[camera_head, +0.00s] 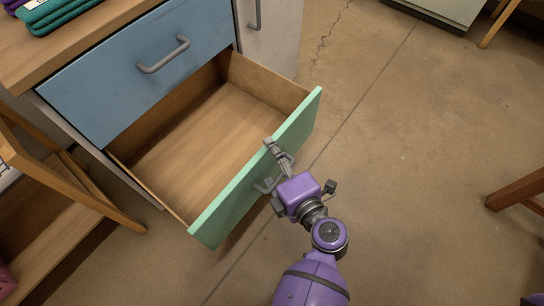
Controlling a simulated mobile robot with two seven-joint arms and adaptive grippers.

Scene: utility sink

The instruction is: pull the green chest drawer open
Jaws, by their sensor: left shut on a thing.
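The green drawer (228,206) is the lower drawer of the chest and stands far out from it. Its wooden inside shows bare and empty. A grey handle (262,187) sits on its front face, partly hidden by my gripper. My left gripper (277,161), on a purple arm coming up from the bottom, is at the drawer's front and shut on the handle. My right gripper is not in view.
The blue drawer (105,85) above is shut. Folded towels (62,14) lie on the wooden top. A wooden stand (70,190) is at the left, and wooden legs (516,190) are at the right edge. The concrete floor (410,200) to the right is clear.

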